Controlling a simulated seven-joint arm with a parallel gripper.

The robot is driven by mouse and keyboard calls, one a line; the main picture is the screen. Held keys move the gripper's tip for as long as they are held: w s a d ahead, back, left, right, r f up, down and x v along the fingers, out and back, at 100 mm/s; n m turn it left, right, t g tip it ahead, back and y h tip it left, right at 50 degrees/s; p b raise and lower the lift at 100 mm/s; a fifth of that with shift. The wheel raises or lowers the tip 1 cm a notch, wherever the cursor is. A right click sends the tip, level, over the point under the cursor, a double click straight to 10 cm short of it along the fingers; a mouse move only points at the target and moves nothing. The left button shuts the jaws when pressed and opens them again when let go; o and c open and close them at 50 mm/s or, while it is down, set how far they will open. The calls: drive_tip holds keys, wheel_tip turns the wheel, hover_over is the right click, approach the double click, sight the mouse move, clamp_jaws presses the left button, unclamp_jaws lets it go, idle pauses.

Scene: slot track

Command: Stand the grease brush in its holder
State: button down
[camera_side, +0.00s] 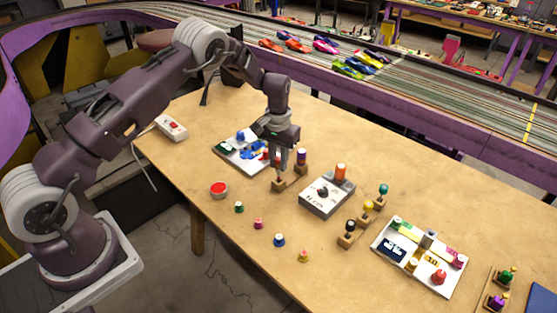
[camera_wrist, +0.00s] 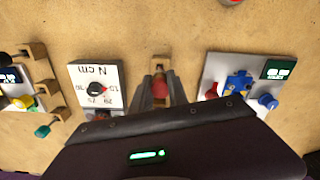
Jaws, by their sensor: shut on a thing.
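My gripper (camera_side: 279,172) points down over the left-middle of the table. It is shut on a slim thing with a red part, which I take to be the grease brush (camera_wrist: 160,89), seen between the fingers in the wrist view. The fingers hide most of it. A small wooden block (camera_side: 279,185), likely the holder, is right below the fingertips; it also shows just beyond them in the wrist view (camera_wrist: 160,62). I cannot tell whether the brush is inside the block or above it.
A grey dial box (camera_side: 327,198) is to the right, a white tray (camera_side: 231,153) behind left. Small coloured pieces (camera_side: 279,240) and a red button (camera_side: 219,189) are in front.

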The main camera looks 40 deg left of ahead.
sight(278, 171)
drive_tip(key=shift+f, duration=0.15)
drive_tip(key=shift+f, duration=0.9)
drive_tip(key=shift+f, duration=0.25)
drive_tip(key=shift+f, duration=0.45)
drive_tip(key=c, duration=1.2)
unclamp_jaws()
drive_tip(key=shift+r, duration=0.15)
